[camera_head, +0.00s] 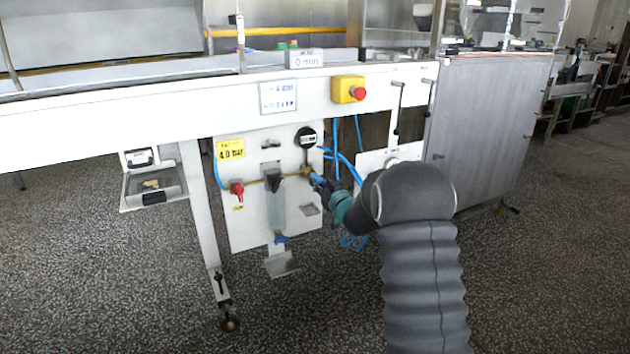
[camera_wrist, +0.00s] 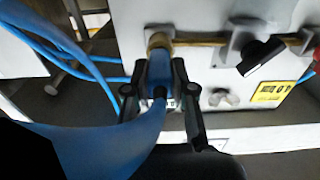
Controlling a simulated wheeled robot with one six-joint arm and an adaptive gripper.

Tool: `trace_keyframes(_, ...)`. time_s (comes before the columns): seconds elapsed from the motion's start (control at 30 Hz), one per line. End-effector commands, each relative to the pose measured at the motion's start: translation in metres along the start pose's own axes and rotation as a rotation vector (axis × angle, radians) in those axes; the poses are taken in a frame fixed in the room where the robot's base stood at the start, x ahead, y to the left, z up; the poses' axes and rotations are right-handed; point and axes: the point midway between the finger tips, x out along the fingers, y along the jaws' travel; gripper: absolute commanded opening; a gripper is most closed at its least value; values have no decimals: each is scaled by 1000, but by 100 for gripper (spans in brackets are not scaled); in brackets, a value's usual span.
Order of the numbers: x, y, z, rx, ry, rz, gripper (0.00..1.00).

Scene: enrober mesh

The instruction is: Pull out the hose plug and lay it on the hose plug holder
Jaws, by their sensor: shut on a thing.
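The hose plug is a blue piece (camera_wrist: 160,70) at the brass fitting (camera_wrist: 158,40) on the white panel, and it appears seated there. My gripper (camera_wrist: 160,95) is shut on it, one dark finger on each side. In the head view my gripper (camera_head: 319,183) reaches the panel's right side and hides most of the plug. A blue hose (camera_wrist: 105,150) runs from the plug across the wrist view. A small grey bracket (camera_head: 310,209) sits on the panel below my gripper; I cannot tell whether it is the hose plug holder.
The white panel (camera_head: 245,220) carries a round gauge (camera_head: 305,138), a red valve (camera_head: 237,188), a black regulator knob (camera_head: 274,177) and a yellow label (camera_head: 230,149). Loose blue hoses (camera_head: 350,160) hang right of the panel. A yellow box with a red button (camera_head: 348,90) is above. The speckled floor in front is clear.

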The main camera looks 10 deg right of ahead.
Motion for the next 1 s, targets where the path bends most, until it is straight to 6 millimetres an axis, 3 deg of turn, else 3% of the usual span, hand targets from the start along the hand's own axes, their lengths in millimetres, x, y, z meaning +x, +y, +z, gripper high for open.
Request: trace_keyframes(1.0,-35,0,0,0,1,0,0)
